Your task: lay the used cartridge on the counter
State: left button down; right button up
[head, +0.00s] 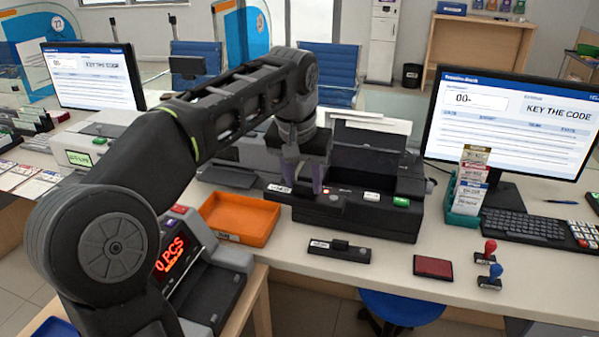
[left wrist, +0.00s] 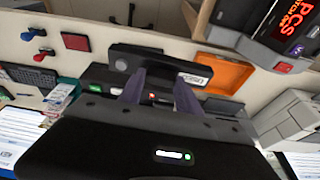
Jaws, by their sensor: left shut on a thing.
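My left gripper (head: 303,188) is shut on a dark bar-shaped cartridge (head: 275,187) with a small white label at its left end. The held cartridge is over the front left of the black printer (head: 400,222); I cannot tell whether it touches the printer. In the left wrist view, the cartridge (left wrist: 155,60) lies across the fingertips of the gripper (left wrist: 160,88). A similar dark cartridge (head: 350,254) with a handle lies on the counter (head: 290,256) in front of the printer. My right gripper is not in view.
An orange tray (head: 213,232) stands left of the printer. A red ink pad (head: 433,266) and two stamps (head: 488,262) lie to the right. A teal card holder (head: 462,210), keyboard (head: 525,226) and monitor (head: 515,120) are farther right. Bare counter lies around the loose cartridge.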

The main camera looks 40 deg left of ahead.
pick_arm(q)
jog(key=d+f+m+h, duration=0.1)
jog(key=d+f+m, duration=0.2)
jog(key=d+f, duration=0.2)
jog(key=d+f+m, duration=0.3)
jog(key=d+f, duration=0.3)
jog(key=f, duration=0.5)
jog(key=d+f+m+h, duration=0.1)
jog(key=d+f+m, duration=0.2)
jog(key=f, duration=0.6)
jog(key=shift+d+h, duration=0.3)
jog(key=shift+d, duration=0.9)
jog(key=shift+w+d, duration=0.1)
